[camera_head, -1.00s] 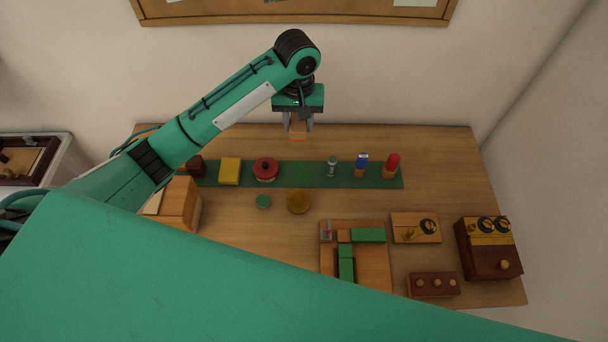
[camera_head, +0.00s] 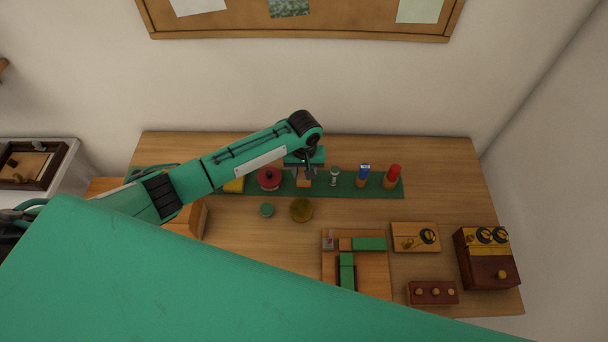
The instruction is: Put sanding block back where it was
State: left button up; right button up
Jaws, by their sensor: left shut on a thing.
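My left gripper (camera_head: 304,179) points down over the green mat (camera_head: 346,186) at the back of the table. It is shut on the sanding block (camera_head: 304,183), a small orange-brown block low between the fingers. The block is at or just above the mat, in the gap between a red round tin (camera_head: 269,178) and a small clear bottle with a green top (camera_head: 334,177). I cannot tell whether it touches the mat. My right gripper is not in view.
On the mat stand a blue-and-white item (camera_head: 363,175), a red-capped item (camera_head: 393,177) and a yellow block (camera_head: 234,185), partly behind my arm. In front are a green disc (camera_head: 267,210), an amber disc (camera_head: 301,210), a wooden board (camera_head: 372,275) and a dark red box (camera_head: 486,260).

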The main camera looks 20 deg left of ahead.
aim_at(304, 177)
pick_arm(q)
notch_tip(304, 177, down, 2)
jog(key=shift+f, duration=0.5)
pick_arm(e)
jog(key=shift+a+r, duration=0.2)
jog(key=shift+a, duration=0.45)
pick_arm(q)
jog(key=shift+f, duration=0.15)
jog(key=o, duration=1)
jog(key=shift+o, duration=0.2)
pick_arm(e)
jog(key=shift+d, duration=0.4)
